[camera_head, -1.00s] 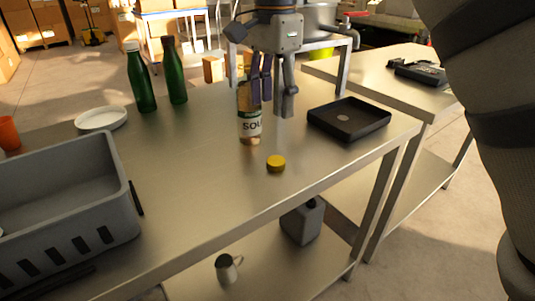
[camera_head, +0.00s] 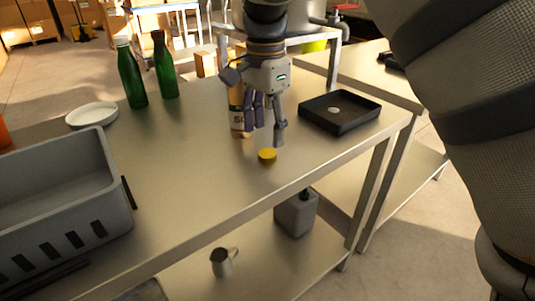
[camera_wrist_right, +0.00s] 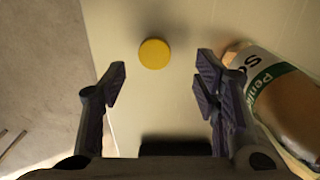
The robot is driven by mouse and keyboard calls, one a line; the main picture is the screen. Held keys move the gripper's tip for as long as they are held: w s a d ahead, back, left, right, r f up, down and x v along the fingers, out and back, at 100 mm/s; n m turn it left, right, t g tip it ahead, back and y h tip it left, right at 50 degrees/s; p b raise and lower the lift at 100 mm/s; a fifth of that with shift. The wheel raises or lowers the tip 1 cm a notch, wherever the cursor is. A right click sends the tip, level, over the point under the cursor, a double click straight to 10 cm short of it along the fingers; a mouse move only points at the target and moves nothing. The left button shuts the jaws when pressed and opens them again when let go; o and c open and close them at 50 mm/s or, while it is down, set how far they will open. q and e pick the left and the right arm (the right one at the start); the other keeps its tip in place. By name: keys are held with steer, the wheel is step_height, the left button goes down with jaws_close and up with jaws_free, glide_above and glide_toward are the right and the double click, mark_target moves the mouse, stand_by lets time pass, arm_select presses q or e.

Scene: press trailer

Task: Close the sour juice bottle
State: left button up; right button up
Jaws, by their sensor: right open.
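The sour juice bottle (camera_head: 236,122), with a white and green label, stands upright on the steel table, its upper part hidden behind my right gripper. A yellow cap (camera_head: 267,156) lies on the table in front of it. My right gripper (camera_head: 264,138) points down, open and empty, above and just behind the cap. In the right wrist view the cap (camera_wrist_right: 154,53) lies beyond the open fingertips (camera_wrist_right: 160,80), between their lines. The bottle (camera_wrist_right: 288,98) is at the right there, close beside the right finger. My left gripper is not in view.
A black tray (camera_head: 306,122) stands right of the gripper. Two green bottles (camera_head: 132,79) and a white plate (camera_head: 92,115) are at the back left. A grey crate (camera_head: 118,190) fills the left front. The table between crate and cap is clear.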

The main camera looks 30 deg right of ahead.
mark_target(267, 153)
steer(key=f, duration=0.4)
steer(key=shift+s+f, duration=0.3)
steer(key=shift+f, duration=0.05)
steer(key=c, duration=0.8)
